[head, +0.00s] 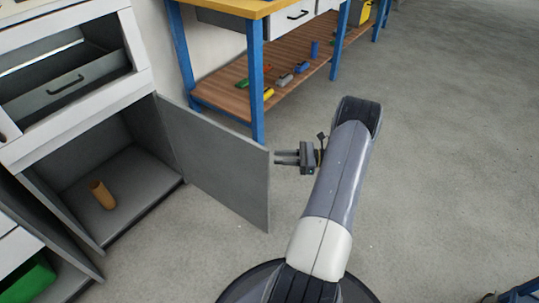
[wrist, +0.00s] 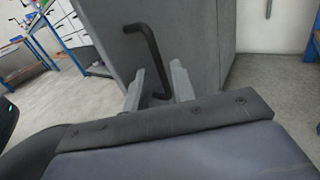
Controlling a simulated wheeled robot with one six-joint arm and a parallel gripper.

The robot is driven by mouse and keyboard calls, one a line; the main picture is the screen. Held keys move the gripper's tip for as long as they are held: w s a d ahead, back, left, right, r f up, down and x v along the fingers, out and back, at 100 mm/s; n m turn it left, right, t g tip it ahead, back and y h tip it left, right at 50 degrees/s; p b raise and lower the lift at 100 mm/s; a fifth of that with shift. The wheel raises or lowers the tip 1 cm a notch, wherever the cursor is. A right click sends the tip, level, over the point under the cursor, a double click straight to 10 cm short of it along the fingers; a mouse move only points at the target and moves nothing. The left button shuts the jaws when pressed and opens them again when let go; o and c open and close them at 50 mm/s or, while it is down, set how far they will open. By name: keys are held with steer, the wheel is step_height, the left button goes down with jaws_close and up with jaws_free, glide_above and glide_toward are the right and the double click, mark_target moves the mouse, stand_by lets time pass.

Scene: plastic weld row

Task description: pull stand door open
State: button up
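The stand door (head: 222,165) is a grey panel swung well out from the lower compartment of the grey stand at the left of the head view. In the wrist view the door (wrist: 198,35) is close ahead, with its bent black handle (wrist: 152,50) in front of it. My gripper (head: 277,157) is at the door's free edge in the head view. In the wrist view, its two fingers (wrist: 158,78) stand apart with the handle's lower part between them, and gaps show beside the handle. The handle is hidden in the head view.

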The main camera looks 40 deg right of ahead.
steer(key=v, duration=0.5)
steer(key=shift+p, duration=0.3)
steer(key=shift+a, duration=0.1)
steer(key=b+x, duration=0.2)
steer(key=x, duration=0.8)
steer(key=shift+w+a, duration=0.15)
steer(key=shift+w, duration=0.05)
steer(key=shift+s+a, duration=0.1)
steer(key=shift+a, duration=0.2)
